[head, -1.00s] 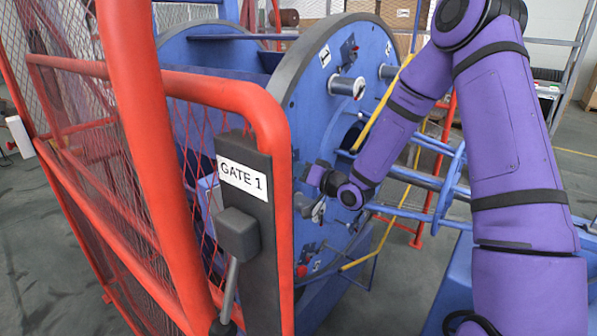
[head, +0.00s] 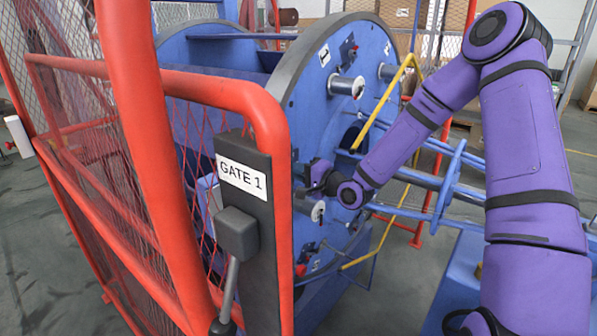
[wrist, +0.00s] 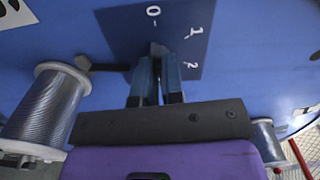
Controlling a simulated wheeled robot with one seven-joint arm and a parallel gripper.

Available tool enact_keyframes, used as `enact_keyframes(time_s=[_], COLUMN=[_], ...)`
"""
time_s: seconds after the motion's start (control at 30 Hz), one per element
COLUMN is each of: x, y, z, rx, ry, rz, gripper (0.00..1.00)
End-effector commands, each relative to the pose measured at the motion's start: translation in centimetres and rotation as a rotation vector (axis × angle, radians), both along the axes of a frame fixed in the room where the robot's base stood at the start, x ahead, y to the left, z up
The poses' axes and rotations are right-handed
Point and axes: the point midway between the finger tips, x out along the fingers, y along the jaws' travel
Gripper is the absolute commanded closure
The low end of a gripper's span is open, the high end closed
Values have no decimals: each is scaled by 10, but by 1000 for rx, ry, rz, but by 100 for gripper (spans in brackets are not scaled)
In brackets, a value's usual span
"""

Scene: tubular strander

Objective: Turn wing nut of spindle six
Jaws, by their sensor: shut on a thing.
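In the wrist view my gripper (wrist: 158,88) has its two blue-grey fingers close together, shut on a small grey part, taken as the wing nut (wrist: 158,49). It stands in front of a dark blue plate (wrist: 185,22) marked 0, 1 and 2. Most of the wing nut is hidden between the fingers. In the head view my gripper (head: 308,178) is at the face of the large blue disc (head: 312,105), and its fingertips are hard to make out. No number six is readable.
A wire spool (wrist: 50,105) is left of the gripper in the wrist view, another (wrist: 266,140) at lower right. The red mesh gate (head: 200,85), with its GATE 1 sign (head: 241,176), stands close in front. A yellow bar (head: 385,105) passes near my arm.

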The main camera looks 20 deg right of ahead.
Motion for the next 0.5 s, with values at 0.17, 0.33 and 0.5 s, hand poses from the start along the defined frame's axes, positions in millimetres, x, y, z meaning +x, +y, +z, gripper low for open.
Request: enact_keyframes(time_s=[0.17,0.33,0.5], x=[0,0,0], y=[-1,-1,-1], z=[-1,-1,-2], rx=[52,75,80], ry=[37,52,56], rz=[-2,-1,-1], gripper=[100,100,100])
